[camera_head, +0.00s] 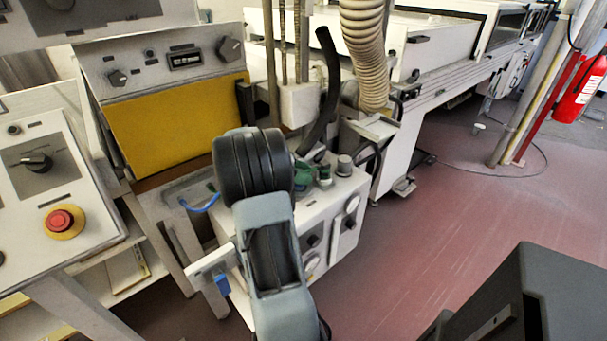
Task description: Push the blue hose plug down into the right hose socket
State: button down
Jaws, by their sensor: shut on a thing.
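My arm (272,235) rises through the middle of the view, with a thick black joint near its top. It hides my gripper, so I cannot see the jaws or what is between them. A curved blue piece (201,207) shows left of the arm, at a clear tray. A smaller blue piece (222,284) shows lower down. I cannot tell whether either belongs to the blue hose plug. A white unit (345,192) stands right behind the arm, with green fittings (307,178) on top. I cannot make out the right hose socket.
A black hose (327,85) and a ribbed beige duct (364,50) hang behind the white unit. Open red floor (440,230) lies to the right.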

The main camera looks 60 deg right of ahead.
jog(key=shift+f+b, duration=0.25)
jog(key=shift+b, duration=0.05)
dwell(0.6)
jog(key=c, duration=0.7)
grip_release()
jog(key=shift+f, duration=0.1)
jog(key=shift+a, duration=0.1)
jog(key=w+a+r+n+t+p, duration=0.2)
jog(key=w+a+r+n, duration=0.15)
jog(key=a, duration=0.25)
jog(key=w+a+r+n+t+p, duration=0.2)
jog(key=w+a+r+n+p, duration=0.15)
jog(key=a, duration=0.25)
jog(key=s+a+r+n+t+y+p, duration=0.1)
jog(key=a+r+n+t+y+p, duration=0.1)
jog(key=a+n, duration=0.5)
jog(key=s+a+r+n+t+y+p, duration=0.1)
jog(key=a+r+n+t+y+p, duration=0.2)
jog(key=a+n, duration=0.5)
jog(key=s+a+r+n+t+y+p, duration=0.1)
jog(key=a+r+n+t+y+p, duration=0.1)
jog(key=a+n+t+p, duration=0.2)
jog(key=a+n+t, duration=0.1)
jog(key=a+n, duration=0.2)
jog(key=a, duration=0.4)
jog(key=shift+s+a+r+t+y, duration=0.15)
jog(key=shift+s+a+t+y, duration=0.15)
jog(key=shift+s+t, duration=0.1)
